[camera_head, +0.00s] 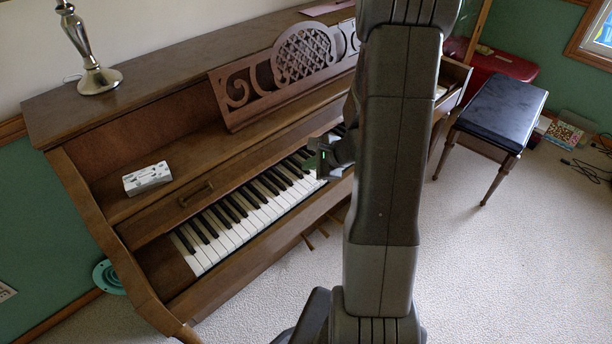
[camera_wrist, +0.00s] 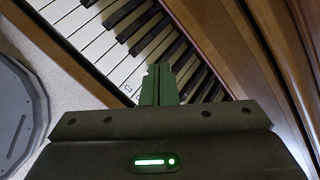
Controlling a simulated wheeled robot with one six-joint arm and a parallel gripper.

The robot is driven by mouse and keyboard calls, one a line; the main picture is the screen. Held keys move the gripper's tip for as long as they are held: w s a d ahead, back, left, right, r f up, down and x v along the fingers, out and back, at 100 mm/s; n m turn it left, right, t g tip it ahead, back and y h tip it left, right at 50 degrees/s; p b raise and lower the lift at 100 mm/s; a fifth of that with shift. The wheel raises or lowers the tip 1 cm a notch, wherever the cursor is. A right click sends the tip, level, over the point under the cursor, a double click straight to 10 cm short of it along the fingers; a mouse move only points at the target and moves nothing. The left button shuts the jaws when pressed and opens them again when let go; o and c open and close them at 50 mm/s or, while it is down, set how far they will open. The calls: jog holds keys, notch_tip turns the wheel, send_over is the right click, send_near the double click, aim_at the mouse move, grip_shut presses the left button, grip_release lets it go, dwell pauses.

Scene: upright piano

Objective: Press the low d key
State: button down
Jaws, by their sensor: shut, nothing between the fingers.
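The piano keyboard (camera_head: 245,213) runs diagonally along the brown upright piano, with white and black keys showing from the left end up to where my arm blocks the view. My gripper (camera_head: 322,168) is over the keys near the middle of the picture. In the wrist view my gripper (camera_wrist: 158,70) is shut and empty, its green fingers over the white keys (camera_wrist: 93,48). The frames do not clearly show whether the fingertips touch a key. I cannot make out which key is the low d.
A white patterned box (camera_head: 147,179) lies on the ledge above the keys. A lamp (camera_head: 92,65) stands on the piano top. A carved music stand (camera_head: 290,65) rises behind the keyboard. A black bench (camera_head: 500,110) stands at right on open carpet.

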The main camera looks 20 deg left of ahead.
jog(key=shift+d, duration=0.1)
dwell(0.6)
jog(key=s+d+f+n+g+h+p, duration=0.2)
jog(key=d+n+h, duration=0.25)
jog(key=d, duration=0.35)
jog(key=s+d+f+n+g+h+p, duration=0.1)
jog(key=s+d+n+g+h, duration=0.1)
jog(key=d+n+h, duration=0.5)
jog(key=w+d+r+n+t+h+p, duration=0.3)
jog(key=w+d+r+n+t+h, duration=0.3)
jog(key=w+d+n, duration=0.3)
jog(key=w+r+n, duration=0.1)
jog(key=w+n, duration=0.1)
jog(key=n, duration=0.2)
jog(key=shift+w+d, duration=0.2)
jog(key=shift+d, duration=0.2)
jog(key=shift+n, duration=0.25)
